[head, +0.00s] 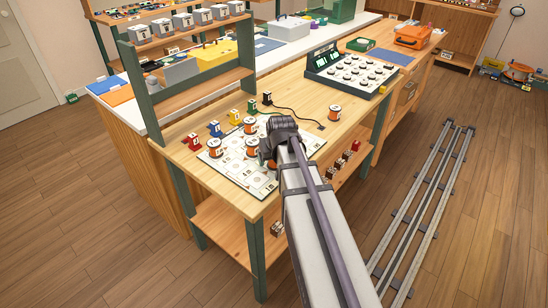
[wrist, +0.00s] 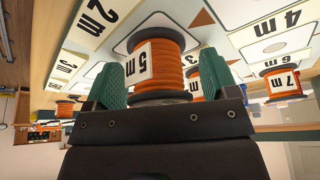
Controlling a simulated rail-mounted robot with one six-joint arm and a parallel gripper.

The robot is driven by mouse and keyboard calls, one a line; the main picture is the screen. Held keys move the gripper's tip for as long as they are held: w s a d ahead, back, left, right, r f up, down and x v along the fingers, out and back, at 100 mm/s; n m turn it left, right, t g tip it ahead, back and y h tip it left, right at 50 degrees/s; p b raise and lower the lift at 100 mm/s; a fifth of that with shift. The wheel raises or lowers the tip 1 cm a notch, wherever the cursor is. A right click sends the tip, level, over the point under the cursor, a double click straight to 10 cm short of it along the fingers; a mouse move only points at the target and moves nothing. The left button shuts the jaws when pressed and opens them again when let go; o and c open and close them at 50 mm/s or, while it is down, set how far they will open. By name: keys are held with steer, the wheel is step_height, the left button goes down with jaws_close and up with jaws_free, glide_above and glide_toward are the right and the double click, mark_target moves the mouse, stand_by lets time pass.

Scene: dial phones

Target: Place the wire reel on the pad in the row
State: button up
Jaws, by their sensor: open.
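In the wrist view an orange wire reel (wrist: 168,68) with a white "5 m" label, upside down in the picture, sits between the green fingers of my gripper (wrist: 160,70). The fingers are open, one on each side, with narrow gaps. The reel's far flange is against or just off the white pad sheet; I cannot tell which. Printed pads read "2 m" (wrist: 88,15) and "4 m" (wrist: 283,22). In the head view my arm covers most of the gripper, which is over the right part of the pad board (head: 268,186).
Other orange reels stand on the board, such as one at its left (head: 214,147); a "7 m" reel (wrist: 283,82) is beside my right finger. A lone reel (head: 335,113) stands right of the board. A grey-green console (head: 350,72) stands behind.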

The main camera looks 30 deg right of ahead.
steer(key=shift+r+p, duration=0.35)
steer(key=d+p+v, duration=0.1)
steer(key=p+v, duration=1)
steer(key=v, duration=0.1)
steer(key=s+a+n+g, duration=0.1)
steer(key=s+a+g, duration=0.1)
steer(key=s+a, duration=0.3)
steer(key=s+a+f+n+g+y, duration=0.1)
steer(key=s+a, duration=0.3)
steer(key=a, duration=0.8)
steer(key=shift+s+f+g, duration=0.35)
steer(key=shift+s+g, duration=0.05)
steer(key=shift+g, duration=0.3)
steer(key=shift+a, duration=0.1)
